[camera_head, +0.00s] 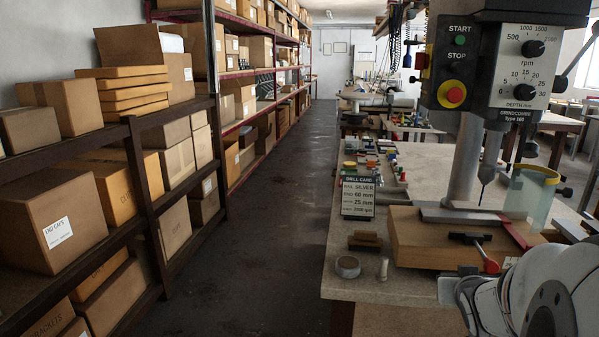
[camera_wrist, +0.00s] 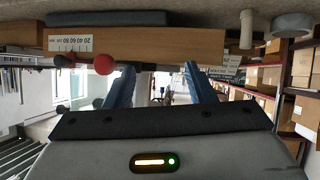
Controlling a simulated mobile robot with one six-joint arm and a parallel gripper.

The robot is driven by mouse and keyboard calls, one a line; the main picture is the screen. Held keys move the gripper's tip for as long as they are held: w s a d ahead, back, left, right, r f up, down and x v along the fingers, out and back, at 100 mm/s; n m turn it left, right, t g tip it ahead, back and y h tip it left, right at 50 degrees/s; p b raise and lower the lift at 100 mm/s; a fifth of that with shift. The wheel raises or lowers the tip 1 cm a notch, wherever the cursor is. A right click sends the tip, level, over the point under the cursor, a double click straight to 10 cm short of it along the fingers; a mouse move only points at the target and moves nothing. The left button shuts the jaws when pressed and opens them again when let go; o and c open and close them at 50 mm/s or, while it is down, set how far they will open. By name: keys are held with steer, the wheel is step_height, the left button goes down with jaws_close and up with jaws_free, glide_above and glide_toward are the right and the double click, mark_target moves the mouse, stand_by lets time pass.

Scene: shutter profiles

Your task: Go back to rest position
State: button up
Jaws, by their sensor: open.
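My gripper (camera_wrist: 158,72) shows in the wrist view with its two blue fingers spread apart. Nothing is seen between them. The wrist view is upside down, with the bench top along its upper edge. A wooden block (camera_wrist: 170,45) with a ruler scale and a red knob lies just past the fingers in that view. In the head view, my white arm fills the lower right corner beside the bench (camera_head: 345,262); the fingers cannot be made out there.
The drill press (camera_head: 483,60) stands over a wooden board (camera_head: 440,240) with a red-ended clamp (camera_head: 480,250). Shelves of boxes (camera_head: 60,215) line the left; the aisle floor (camera_head: 270,230) is clear.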

steer(key=s+a+r+n+g+y+p, duration=0.1)
steer(key=s+a+g, duration=0.3)
steer(key=s+a, duration=0.4)
steer(key=s+a+r+n+g+y+p, duration=0.1)
steer(key=s+a+n+g+y+p, duration=0.1)
steer(key=s+a, duration=0.6)
steer(key=a+g+y+p, duration=0.1)
steer(key=a+g+y, duration=0.1)
steer(key=a, duration=0.5)
steer(key=shift+g, duration=0.3)
